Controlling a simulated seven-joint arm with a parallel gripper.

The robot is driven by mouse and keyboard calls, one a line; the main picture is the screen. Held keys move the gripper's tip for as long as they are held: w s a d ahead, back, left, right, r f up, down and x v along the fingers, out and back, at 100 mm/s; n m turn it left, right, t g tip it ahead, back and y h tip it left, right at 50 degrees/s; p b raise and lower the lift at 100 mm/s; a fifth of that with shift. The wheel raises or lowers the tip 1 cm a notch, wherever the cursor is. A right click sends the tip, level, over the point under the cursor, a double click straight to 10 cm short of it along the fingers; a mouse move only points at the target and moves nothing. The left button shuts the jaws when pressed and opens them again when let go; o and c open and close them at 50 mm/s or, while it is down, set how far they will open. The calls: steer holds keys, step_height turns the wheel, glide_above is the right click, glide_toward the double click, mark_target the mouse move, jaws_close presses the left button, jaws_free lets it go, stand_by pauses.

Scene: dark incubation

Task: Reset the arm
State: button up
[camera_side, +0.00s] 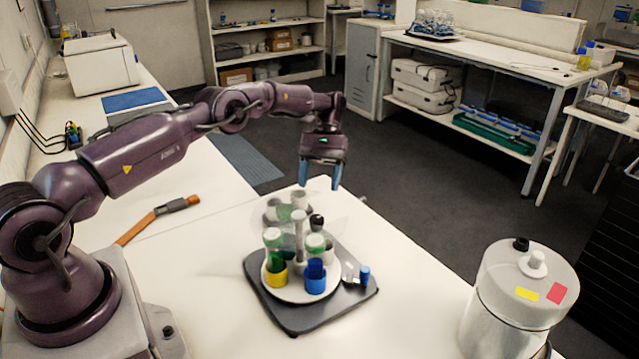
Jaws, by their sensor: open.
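My arm reaches out from the left over the white table. My gripper (320,182) hangs above the far side of a round white rack, its blue fingers pointing down, open and with nothing between them. The white rack (299,292) stands on a dark flat base (295,322) and has a white central post (299,235).
A small clear vial with a blue cap (364,276) lies on the base's right side. A large white canister (518,290) stands at the front right. An orange-handled hammer-like tool (158,218) lies at the left. The table in front is clear.

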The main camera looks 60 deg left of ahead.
steer(key=s+d+r+m+t+y, duration=0.1)
steer(key=s+d+r+t+y, duration=0.15)
steer(key=r, duration=0.45)
steer(key=s+d+r+m+t+y, duration=0.1)
steer(key=s+d+r+m, duration=0.15)
steer(key=r, duration=0.55)
steer(key=s+d+r+m+t+y, duration=0.1)
steer(key=s+d+r+t, duration=0.15)
steer(key=r, duration=0.45)
steer(key=s+d+m+t+y, duration=0.1)
steer(key=s+d+m+t, duration=0.1)
steer(key=s, duration=0.8)
steer(key=s+d+m+t, duration=0.1)
steer(key=s+t, duration=0.3)
steer(key=s, duration=0.6)
steer(key=shift+d+r+m+y, duration=0.2)
steer(key=shift+d+m+y, duration=0.15)
steer(key=shift+m, duration=0.2)
